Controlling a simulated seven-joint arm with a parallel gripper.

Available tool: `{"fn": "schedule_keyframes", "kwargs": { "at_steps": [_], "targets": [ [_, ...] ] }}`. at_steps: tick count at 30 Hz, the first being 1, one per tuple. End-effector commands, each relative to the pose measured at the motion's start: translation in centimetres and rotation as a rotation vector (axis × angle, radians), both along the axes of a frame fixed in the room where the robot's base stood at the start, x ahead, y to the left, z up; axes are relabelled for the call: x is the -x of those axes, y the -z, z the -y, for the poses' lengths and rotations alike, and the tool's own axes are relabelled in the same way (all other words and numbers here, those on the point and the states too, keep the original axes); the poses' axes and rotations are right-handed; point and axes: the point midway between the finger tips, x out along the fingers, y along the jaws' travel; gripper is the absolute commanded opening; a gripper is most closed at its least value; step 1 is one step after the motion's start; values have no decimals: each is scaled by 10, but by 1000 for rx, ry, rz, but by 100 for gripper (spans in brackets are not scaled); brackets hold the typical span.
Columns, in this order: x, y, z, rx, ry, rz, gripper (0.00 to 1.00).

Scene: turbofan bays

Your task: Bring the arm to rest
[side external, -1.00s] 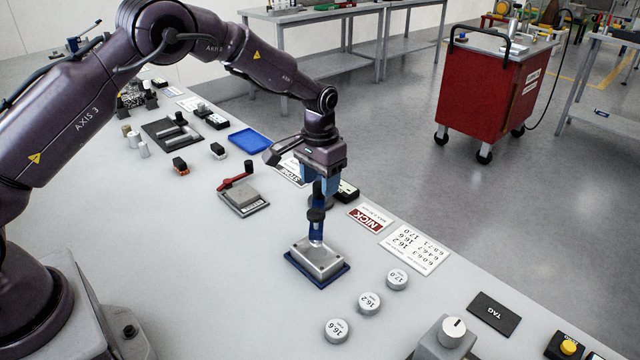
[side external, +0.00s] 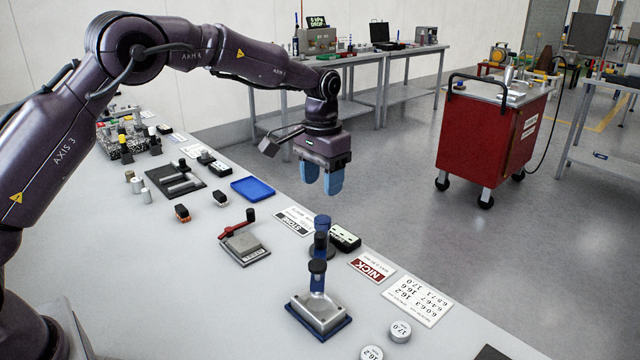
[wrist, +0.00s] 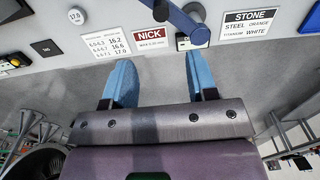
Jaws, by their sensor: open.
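My gripper (side external: 323,178) hangs open and empty in the side view, with two blue fingers pointing down. It is raised above the far edge of the bench, clear of everything on it. In the wrist view my gripper (wrist: 160,82) shows its blue fingers spread wide with nothing between them. Below it in the side view stands a dark post with a blue top (side external: 322,232). In front of that is a grey block on a blue base with an upright handle (side external: 318,308).
The bench (side external: 190,290) also carries a grey plate with a red lever (side external: 245,241), a blue tray (side external: 253,188), a NICK card (side external: 371,268) and round weights marked with numbers (side external: 400,330). A red cart (side external: 485,140) stands on the floor beyond. The air around my gripper is free.

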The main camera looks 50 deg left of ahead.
Motion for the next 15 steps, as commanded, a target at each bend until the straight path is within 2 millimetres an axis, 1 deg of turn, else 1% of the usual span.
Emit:
{"fn": "schedule_keyframes", "kwargs": {
  "at_steps": [2, 5, 7, 11, 14, 15],
  "targets": [
    [0, 3, 0, -2, -4, 6, 53],
    [13, 18, -1, -5, -8, -28, 53],
    [27, 16, -1, -3, -11, -35, 53],
    [63, -8, 1, 1, -16, -17, 53],
    [94, -30, 2, 6, -17, 15, 53],
    [107, -39, 3, 8, -17, 32, 53]
  ]
}}
